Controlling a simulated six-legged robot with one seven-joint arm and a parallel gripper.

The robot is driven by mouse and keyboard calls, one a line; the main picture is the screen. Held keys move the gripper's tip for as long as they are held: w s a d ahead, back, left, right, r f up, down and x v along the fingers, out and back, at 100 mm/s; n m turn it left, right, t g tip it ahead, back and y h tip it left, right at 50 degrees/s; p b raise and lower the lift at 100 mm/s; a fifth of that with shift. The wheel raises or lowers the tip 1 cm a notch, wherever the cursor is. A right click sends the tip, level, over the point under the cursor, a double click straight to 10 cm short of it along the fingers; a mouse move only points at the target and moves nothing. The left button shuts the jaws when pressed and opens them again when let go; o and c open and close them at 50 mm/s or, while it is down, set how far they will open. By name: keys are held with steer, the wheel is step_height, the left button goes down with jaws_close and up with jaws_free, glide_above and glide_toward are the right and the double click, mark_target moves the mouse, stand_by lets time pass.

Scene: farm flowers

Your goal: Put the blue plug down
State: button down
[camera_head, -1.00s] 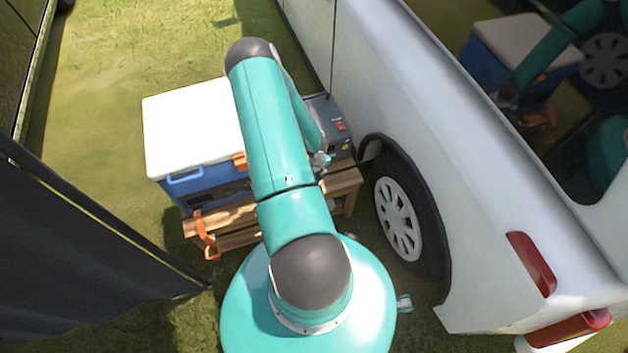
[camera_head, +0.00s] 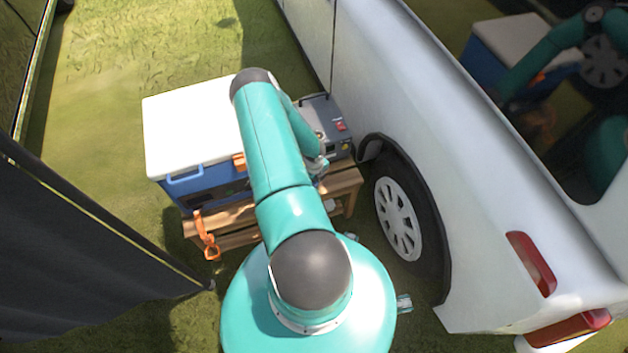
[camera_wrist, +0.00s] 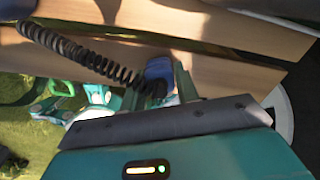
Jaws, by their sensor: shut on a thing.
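The blue plug (camera_wrist: 159,69) shows in the wrist view, with a black coiled cable (camera_wrist: 85,55) running from it to the upper left. My gripper (camera_wrist: 168,80) is shut on the plug, and its fingers partly hide it. Wooden slats (camera_wrist: 225,75) lie behind the plug; I cannot tell whether it touches them. In the head view my gripper (camera_head: 318,168) is mostly hidden by my arm, above the right end of a wooden bench (camera_head: 340,186). The plug cannot be made out there.
A blue cooler with a white lid (camera_head: 190,130) and a grey power box (camera_head: 335,125) stand on the bench. A white vehicle (camera_head: 430,130) is close on the right. An orange strap (camera_head: 206,240) hangs at the bench front. A dark cloth panel (camera_head: 80,260) is left.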

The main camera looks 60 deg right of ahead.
steer(key=shift+f, duration=0.4)
steer(key=c, duration=1.1)
jaws_free()
steer(key=shift+o, duration=0.2)
step_height(320, 180, up, 13)
steer(key=shift+a+r, duration=0.1)
